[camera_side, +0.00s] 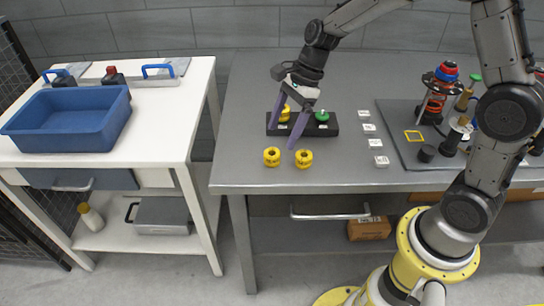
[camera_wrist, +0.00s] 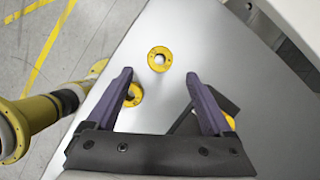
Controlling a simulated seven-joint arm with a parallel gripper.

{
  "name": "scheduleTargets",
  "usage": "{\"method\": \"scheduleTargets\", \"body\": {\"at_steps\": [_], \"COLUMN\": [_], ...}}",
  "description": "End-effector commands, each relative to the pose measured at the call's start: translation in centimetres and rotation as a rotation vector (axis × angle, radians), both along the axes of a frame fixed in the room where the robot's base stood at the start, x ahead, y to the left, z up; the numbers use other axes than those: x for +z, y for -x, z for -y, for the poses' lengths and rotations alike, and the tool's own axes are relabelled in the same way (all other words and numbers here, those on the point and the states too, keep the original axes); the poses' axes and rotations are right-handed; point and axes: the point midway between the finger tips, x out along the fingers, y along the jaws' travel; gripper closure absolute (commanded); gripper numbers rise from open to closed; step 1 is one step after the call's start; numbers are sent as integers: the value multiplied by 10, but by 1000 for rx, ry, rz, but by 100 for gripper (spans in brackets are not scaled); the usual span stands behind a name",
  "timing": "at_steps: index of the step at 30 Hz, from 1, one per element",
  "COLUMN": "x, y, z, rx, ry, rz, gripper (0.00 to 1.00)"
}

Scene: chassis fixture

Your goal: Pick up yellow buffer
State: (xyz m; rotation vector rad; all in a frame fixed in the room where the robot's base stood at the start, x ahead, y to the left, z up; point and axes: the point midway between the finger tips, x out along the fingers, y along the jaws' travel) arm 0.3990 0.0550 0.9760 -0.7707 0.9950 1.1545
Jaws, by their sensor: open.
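Two yellow ring-shaped buffers lie on the grey table near its front edge: a left one (camera_side: 271,157) and a right one (camera_side: 304,159). A third yellow piece (camera_side: 285,114) sits in a black holder (camera_side: 333,128), beside a green piece (camera_side: 322,116). My gripper (camera_side: 283,137) is open and empty, its purple fingers pointing down above the table near the holder and buffers. In the wrist view, one yellow buffer (camera_wrist: 151,58) lies beyond the open fingertips (camera_wrist: 160,74). Another (camera_wrist: 136,100) is partly hidden by the left finger. The holder's yellow piece (camera_wrist: 230,122) is mostly hidden behind the right finger.
Several small white blocks (camera_side: 370,128) stand in a row right of the holder. A grey board (camera_side: 400,150) with stacked parts is further right. A white bench (camera_side: 150,140) with a blue bin (camera_side: 70,135) stands left, across a gap. The table's left part is clear.

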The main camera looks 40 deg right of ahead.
Motion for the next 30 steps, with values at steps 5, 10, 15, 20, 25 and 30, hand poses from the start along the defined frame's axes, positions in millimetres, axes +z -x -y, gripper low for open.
{"method": "scheduleTargets", "body": {"at_steps": [5, 10, 15, 20, 25, 30], "x": [-10, -31, -48, -51, -51, -51], "y": [-1, -3, -6, -6, -6, -6], "z": [-5, -18, -25, -26, -26, -26], "rx": [1, 4, 1, 1, 1, 1], "ry": [0, 0, 0, 0, 0, 0], "rz": [-2, -4, -2, 0, 0, 0], "gripper": [15, 15, 15, 15, 22, 53]}}
